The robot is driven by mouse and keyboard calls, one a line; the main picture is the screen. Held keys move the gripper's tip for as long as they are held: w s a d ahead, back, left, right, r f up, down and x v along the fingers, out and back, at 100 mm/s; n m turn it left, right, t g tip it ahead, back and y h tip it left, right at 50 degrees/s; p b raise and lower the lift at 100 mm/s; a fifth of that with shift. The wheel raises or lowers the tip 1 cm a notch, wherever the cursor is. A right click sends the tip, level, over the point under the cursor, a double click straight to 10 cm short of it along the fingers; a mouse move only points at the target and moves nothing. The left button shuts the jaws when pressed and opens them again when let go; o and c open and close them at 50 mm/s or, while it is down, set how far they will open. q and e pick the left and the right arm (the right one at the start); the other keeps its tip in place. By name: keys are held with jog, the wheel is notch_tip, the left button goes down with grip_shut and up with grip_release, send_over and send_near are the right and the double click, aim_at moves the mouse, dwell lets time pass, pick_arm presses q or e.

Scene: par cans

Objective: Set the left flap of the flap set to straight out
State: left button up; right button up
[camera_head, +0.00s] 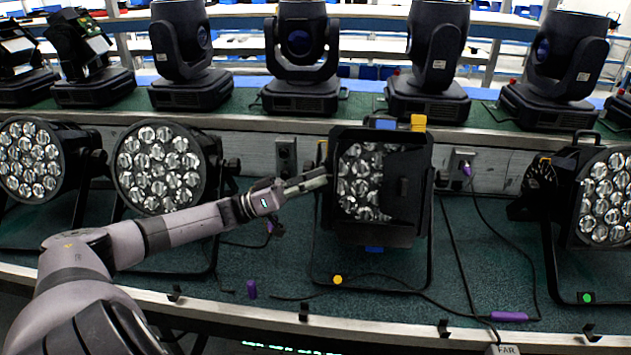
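The flap set (380,232) is a dark frame on the front of the middle par can, whose lens cluster (358,180) shows on its left half. A dark flap (405,186) covers the right half of the face. The left flap is hard to make out; the left side of the frame is a thin dark edge next to my fingertips. My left gripper (321,179) reaches in from the left, its tips at that left edge. I cannot tell whether they touch it or how far apart the fingers are. My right gripper is not in view.
Blue and orange tabs (418,122) sit on top of the fixture. Other par cans stand at left (160,165) and right (605,200). Several moving heads (302,50) line the shelf behind. Cables (455,250) and a purple piece (509,316) lie on the green shelf.

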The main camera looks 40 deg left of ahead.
pick_arm(q)
jog(key=v, duration=1.2)
dwell(0.3)
